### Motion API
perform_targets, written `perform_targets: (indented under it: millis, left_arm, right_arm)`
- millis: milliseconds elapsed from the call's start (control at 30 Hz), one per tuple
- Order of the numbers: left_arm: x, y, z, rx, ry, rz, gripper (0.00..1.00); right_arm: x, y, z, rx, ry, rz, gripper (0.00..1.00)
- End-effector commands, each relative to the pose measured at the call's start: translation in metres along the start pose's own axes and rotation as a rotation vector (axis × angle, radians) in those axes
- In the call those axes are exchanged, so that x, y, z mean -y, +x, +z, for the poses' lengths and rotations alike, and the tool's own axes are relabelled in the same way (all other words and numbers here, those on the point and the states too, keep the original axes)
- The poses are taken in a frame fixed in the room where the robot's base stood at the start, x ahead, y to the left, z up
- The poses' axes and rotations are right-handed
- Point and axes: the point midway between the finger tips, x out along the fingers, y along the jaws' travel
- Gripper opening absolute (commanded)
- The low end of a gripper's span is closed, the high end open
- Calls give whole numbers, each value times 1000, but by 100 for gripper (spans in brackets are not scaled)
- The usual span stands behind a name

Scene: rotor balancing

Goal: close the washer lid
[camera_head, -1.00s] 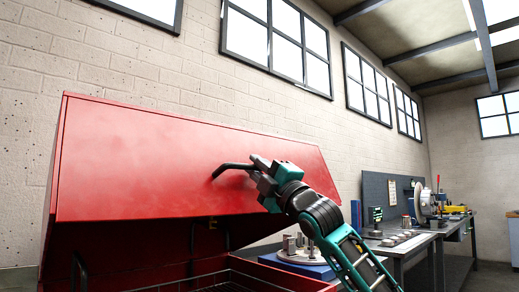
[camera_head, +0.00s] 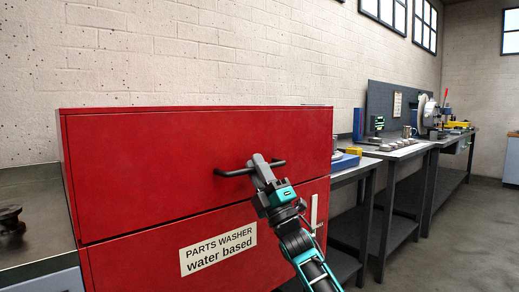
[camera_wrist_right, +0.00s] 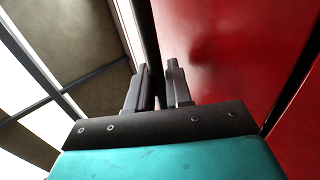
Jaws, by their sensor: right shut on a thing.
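The red parts washer (camera_head: 218,252) stands in front of me with a white label on its front. Its red lid (camera_head: 150,160) is down, with its front face upright above the body and a thin dark seam between them. A black bar handle (camera_head: 233,173) sits on the lid front. My right gripper (camera_head: 262,165) is shut on the handle near its middle. In the right wrist view the two fingers (camera_wrist_right: 160,88) point along the red lid panel, with the dark bar between them. My left gripper is not in view.
A workbench (camera_head: 400,152) with a grey pegboard, several tools and metal parts runs along the wall at right. A dark-topped table (camera_head: 35,225) with a dark metal part stands at left. The floor (camera_head: 450,245) at right is clear.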

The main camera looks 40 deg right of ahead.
Motion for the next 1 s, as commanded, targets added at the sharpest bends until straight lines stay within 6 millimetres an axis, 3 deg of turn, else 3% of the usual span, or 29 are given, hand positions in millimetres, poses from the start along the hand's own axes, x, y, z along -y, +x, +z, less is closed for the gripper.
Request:
perform_targets:
  millis: [567, 600, 767, 1000]
  left_arm:
    - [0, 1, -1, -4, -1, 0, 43]
    - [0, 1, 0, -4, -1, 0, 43]
    - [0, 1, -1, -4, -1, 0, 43]
    - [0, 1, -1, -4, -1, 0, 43]
  right_arm:
    - [17, -12, 0, 1, 1, -11, 0]
    - [17, -12, -1, 1, 1, -12, 21]
    - [16, -12, 0, 2, 1, -11, 36]
    - [13, -10, 0, 1, 1, -5, 37]
